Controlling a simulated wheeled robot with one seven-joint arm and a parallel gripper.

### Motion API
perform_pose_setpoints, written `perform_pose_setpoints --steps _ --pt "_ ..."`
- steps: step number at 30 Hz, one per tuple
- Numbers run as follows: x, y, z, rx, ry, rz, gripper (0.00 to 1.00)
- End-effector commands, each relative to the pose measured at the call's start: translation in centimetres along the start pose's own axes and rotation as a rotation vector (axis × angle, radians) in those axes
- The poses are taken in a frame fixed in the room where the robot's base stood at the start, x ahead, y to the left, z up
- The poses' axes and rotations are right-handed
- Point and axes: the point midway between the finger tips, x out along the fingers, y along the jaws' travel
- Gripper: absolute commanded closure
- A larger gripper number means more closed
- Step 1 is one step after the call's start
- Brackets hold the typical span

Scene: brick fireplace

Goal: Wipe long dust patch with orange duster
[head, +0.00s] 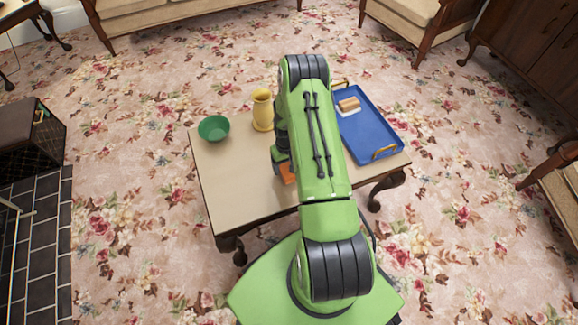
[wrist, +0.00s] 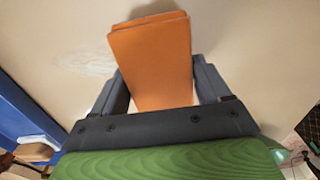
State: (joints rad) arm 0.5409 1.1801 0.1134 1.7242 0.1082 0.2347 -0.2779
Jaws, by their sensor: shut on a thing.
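The orange duster (wrist: 155,60) is held between the two dark fingers of my gripper (wrist: 160,78), which is shut on it. In the head view, a bit of the orange duster (head: 288,173) shows beside my arm, low over the near middle of the table (head: 232,180). I cannot tell whether the duster touches the tabletop. A faint whitish dust patch (wrist: 88,58) lies on the tabletop left of the duster in the wrist view. Its full length is unclear, and the duster and gripper may hide some of it. In the head view, my arm covers that area.
A blue tray (head: 366,137) with a tan-and-white block (head: 348,106) is on the table's right side. A yellow jug (head: 262,110) and a green bowl (head: 214,128) stand at the back left. The table's front left is clear.

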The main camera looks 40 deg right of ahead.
Motion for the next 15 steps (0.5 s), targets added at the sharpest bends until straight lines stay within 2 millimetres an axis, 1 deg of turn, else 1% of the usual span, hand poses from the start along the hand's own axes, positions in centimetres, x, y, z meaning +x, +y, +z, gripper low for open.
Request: perform_pose_setpoints --steps 1,15 --pt "-0.6 -0.1 0.0 -0.001 -0.003 0.0 0.48" --pt "-4.8 -0.8 -0.7 -0.004 -0.003 -0.001 0.48"
